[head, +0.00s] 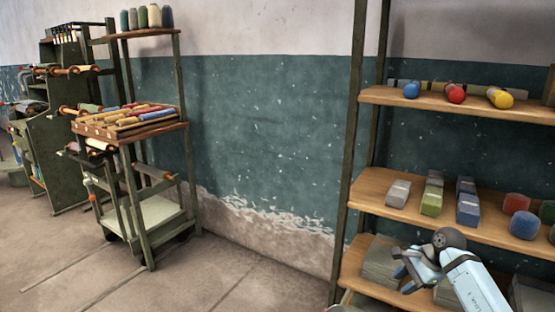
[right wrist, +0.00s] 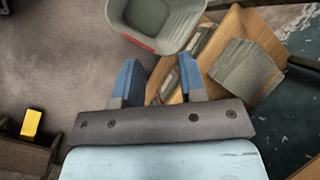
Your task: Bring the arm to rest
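My right arm comes in from the lower right in the head view, and its gripper (head: 404,272) is in front of the lowest shelf of the right rack. In the right wrist view the two blue fingers of this gripper (right wrist: 159,68) stand apart, with nothing held between them. Beyond them are the wooden shelf board (right wrist: 240,35) and a grey folded stack (right wrist: 245,72). My left arm and gripper do not show in either view.
The right rack's middle shelf (head: 375,190) holds blocks and rounded pieces; its top shelf (head: 385,95) holds coloured-ended rolls. A grey bin (right wrist: 155,18) is close by in the wrist view. A green cart (head: 150,215) stands left. Floor (head: 250,290) between is clear.

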